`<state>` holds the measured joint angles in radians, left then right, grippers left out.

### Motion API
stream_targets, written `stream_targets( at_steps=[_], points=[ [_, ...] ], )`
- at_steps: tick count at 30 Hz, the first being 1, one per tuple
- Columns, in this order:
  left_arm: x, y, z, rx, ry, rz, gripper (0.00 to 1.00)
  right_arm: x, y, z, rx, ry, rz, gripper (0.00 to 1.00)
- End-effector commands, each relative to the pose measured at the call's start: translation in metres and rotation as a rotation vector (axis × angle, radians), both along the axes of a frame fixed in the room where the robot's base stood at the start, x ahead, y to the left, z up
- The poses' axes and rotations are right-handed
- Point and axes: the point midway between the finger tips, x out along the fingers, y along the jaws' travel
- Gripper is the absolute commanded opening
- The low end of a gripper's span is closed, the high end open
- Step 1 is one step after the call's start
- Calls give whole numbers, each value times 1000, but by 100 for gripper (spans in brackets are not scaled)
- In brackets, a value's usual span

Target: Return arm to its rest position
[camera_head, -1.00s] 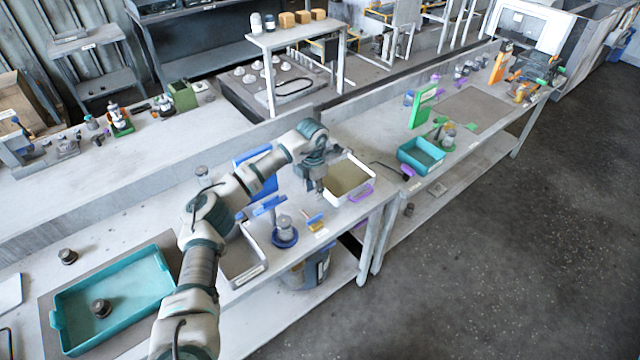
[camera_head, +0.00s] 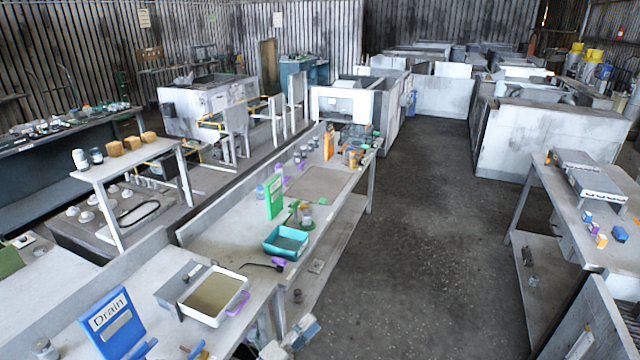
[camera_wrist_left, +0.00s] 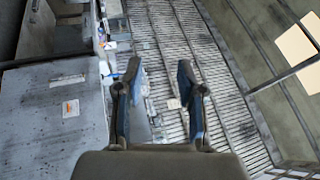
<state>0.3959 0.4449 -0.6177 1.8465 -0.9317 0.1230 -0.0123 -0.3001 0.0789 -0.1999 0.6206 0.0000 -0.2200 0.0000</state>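My left arm shows only as a small white and teal piece at the bottom edge of the head view, in front of the bench; its gripper fingers cannot be made out there. In the left wrist view my left gripper (camera_wrist_left: 158,75) has its two dark fingers spread apart with nothing between them. Behind the fingers that view shows ribbed metal wall and grey surfaces at a distance, with no object near the fingertips. My right gripper is in neither view.
The near bench holds a white tray (camera_head: 213,297) and a blue Drain sign (camera_head: 113,325). Farther along are a teal bin (camera_head: 286,242) and a green stand (camera_head: 274,197). A side table (camera_head: 585,190) stands at right. The dark floor (camera_head: 420,240) between is clear.

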Motion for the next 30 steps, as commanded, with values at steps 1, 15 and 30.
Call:
stream_targets(
  at_steps=[1,15,30],
  points=[
    [-3,21,-9,-152,124,111,39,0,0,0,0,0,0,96],
    [-166,179,-229,-800,1346,989,39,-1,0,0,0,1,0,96],
    [-317,182,-298,-788,1895,1266,39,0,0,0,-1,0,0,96]
  ],
)
